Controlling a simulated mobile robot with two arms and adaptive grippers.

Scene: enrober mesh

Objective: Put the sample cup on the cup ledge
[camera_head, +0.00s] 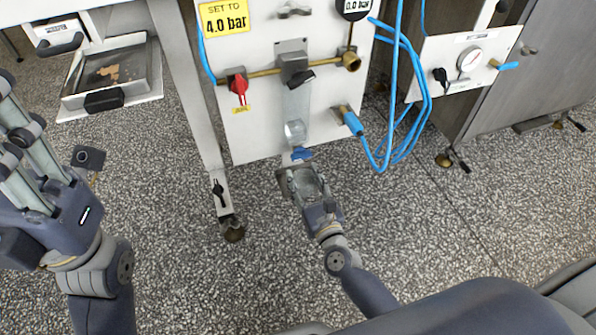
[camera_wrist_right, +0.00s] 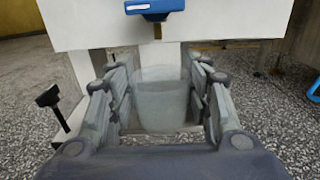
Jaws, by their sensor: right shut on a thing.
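The sample cup (camera_wrist_right: 160,102) is a translucent, pale grey beaker, upright between the fingers of my right gripper (camera_wrist_right: 158,92). In the head view my right gripper (camera_head: 303,178) is shut on the cup (camera_head: 310,184), just below the lower edge of the white panel. A blue fitting (camera_head: 302,153) sits at that edge, just beyond the cup; a blue part (camera_wrist_right: 155,8) also tops the wrist view. I cannot clearly make out the cup ledge. My left gripper (camera_head: 15,130) is at the left, partly cut off, with no object visible in it.
A panel leg (camera_head: 222,190) stands left of my right gripper. A tray (camera_head: 115,80) is at the upper left.

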